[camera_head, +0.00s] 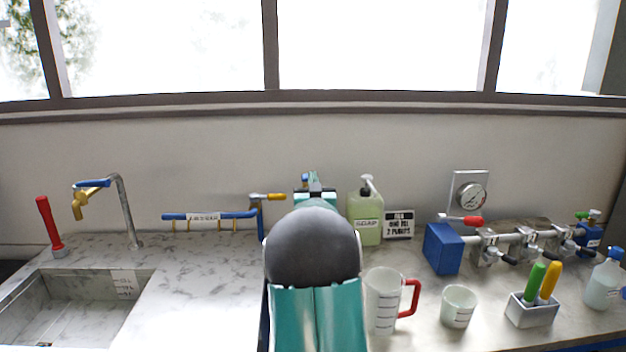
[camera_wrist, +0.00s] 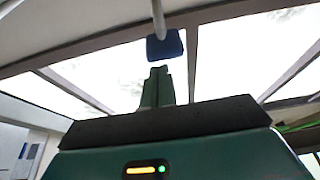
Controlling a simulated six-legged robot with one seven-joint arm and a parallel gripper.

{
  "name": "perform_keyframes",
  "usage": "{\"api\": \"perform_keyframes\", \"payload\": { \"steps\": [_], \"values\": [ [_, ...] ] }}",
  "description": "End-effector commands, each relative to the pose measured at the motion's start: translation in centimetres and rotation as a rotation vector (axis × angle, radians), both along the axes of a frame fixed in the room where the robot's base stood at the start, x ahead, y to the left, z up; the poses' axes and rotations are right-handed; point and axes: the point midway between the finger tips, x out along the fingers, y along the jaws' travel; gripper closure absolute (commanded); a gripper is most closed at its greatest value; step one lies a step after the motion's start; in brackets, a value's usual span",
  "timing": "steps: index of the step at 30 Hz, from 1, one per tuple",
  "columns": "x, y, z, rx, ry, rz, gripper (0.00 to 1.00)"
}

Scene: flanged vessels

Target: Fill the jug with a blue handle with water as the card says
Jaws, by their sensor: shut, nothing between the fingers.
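My gripper (camera_head: 315,183) is held up near the wall in the head view, behind my arm. In the wrist view its fingers (camera_wrist: 158,88) are together and empty, just below a blue block (camera_wrist: 165,47) on a pale rod; I cannot tell whether they touch. No blue-handled jug is plainly visible; a thin blue edge (camera_head: 264,322) shows left of my arm, and I cannot tell what it is. A jug with a red handle (camera_head: 383,300) stands right of my arm. The card (camera_head: 399,224) leans by the wall; its small print seems to include "2 pumps".
A sink (camera_head: 75,310) with a brass, blue-levered tap (camera_head: 80,200) and red lever (camera_head: 50,228) is at left. A blue rail (camera_head: 210,216), soap bottle (camera_head: 366,215), white cup (camera_head: 459,306), pen holder (camera_head: 532,308) and valve manifold (camera_head: 520,237) also stand here. Counter beside the sink is clear.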

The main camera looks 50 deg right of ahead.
Motion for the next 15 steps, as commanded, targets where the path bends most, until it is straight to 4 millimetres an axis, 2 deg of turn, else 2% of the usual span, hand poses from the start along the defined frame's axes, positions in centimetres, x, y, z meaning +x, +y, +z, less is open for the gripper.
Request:
{"api": "perform_keyframes", "payload": {
  "steps": [10,15],
  "values": [
    [-0.3,0.4,-3.1,-0.146,-0.126,0.001,1.0],
    [-0.4,0.5,-5.4,-0.161,-0.14,0.002,1.0]
  ]
}}
